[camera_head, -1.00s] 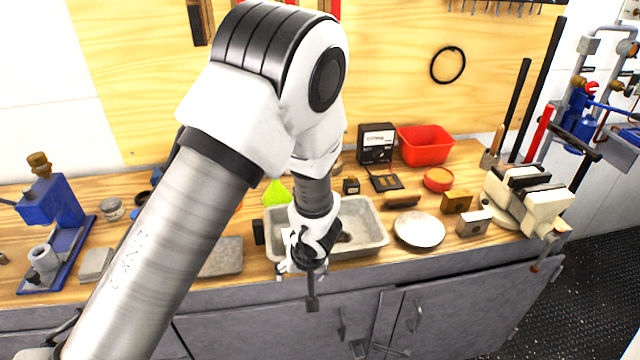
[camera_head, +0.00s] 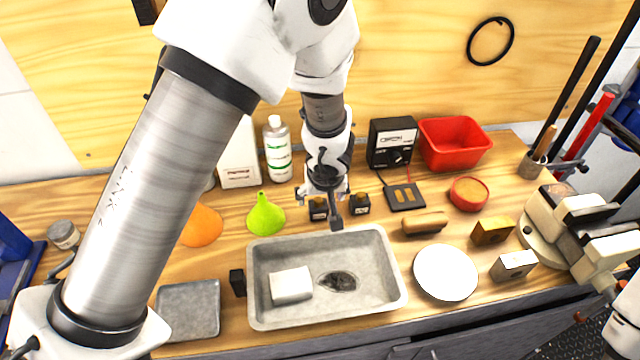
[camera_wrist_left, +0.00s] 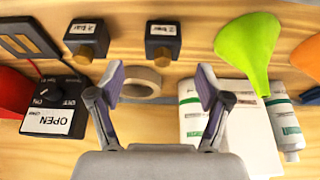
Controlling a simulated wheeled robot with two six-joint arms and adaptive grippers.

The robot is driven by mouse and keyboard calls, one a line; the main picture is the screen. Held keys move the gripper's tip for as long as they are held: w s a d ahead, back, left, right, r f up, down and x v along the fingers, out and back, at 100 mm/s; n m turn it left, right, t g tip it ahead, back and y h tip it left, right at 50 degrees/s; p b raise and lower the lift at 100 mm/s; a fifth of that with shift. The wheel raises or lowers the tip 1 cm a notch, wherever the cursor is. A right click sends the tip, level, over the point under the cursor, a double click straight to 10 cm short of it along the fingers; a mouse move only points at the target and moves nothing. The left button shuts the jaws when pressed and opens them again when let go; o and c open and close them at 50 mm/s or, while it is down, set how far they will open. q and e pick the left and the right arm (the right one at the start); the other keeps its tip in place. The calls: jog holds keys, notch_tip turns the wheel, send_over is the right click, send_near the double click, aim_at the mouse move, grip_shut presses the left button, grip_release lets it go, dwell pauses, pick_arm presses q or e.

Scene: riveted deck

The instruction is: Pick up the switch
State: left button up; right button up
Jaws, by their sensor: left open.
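Two small black-and-brass blocks with white labels stand side by side behind the grey tray, a left one (camera_head: 318,209) and a right one (camera_head: 360,204). They look like switches, but I cannot read their labels or tell which is meant. In the wrist view the left one (camera_wrist_left: 163,42) is at top centre and the right one (camera_wrist_left: 87,40) at upper left. My left gripper (camera_head: 334,216) is above the bench near these blocks, pointing down. In the wrist view its fingers (camera_wrist_left: 160,82) are spread and empty, apart from both blocks. My right gripper is out of view.
The grey tray (camera_head: 262,318) holds a white block. A green funnel (camera_head: 265,216), a white bottle (camera_head: 277,150), a meter box (camera_head: 391,143) and a red bin (camera_head: 453,145) stand around. A tape roll (camera_wrist_left: 141,84) lies behind the blocks. A vise (camera_head: 575,225) is at right.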

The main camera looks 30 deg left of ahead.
aim_at(319, 203)
pick_arm(q)
jog(key=f+b, duration=0.3)
jog(key=b, duration=0.1)
jog(key=shift+a+f, duration=0.25)
jog(key=shift+f, duration=0.1)
jog(key=x, duration=0.1)
jog(key=b+x, duration=0.1)
jog(key=x, duration=0.1)
jog(key=shift+w+a+f+b, duration=0.1)
jog(key=shift+w+a+b, duration=0.15)
jog(key=shift+w+b, duration=0.1)
jog(key=shift+w+a, duration=0.1)
jog(key=shift+w, duration=0.1)
jog(key=shift+s+r, duration=0.2)
jog(key=shift+r, duration=0.05)
jog(key=shift+c, duration=1.1)
jog(key=shift+s, duration=0.1)
jog(key=c, duration=1.1)
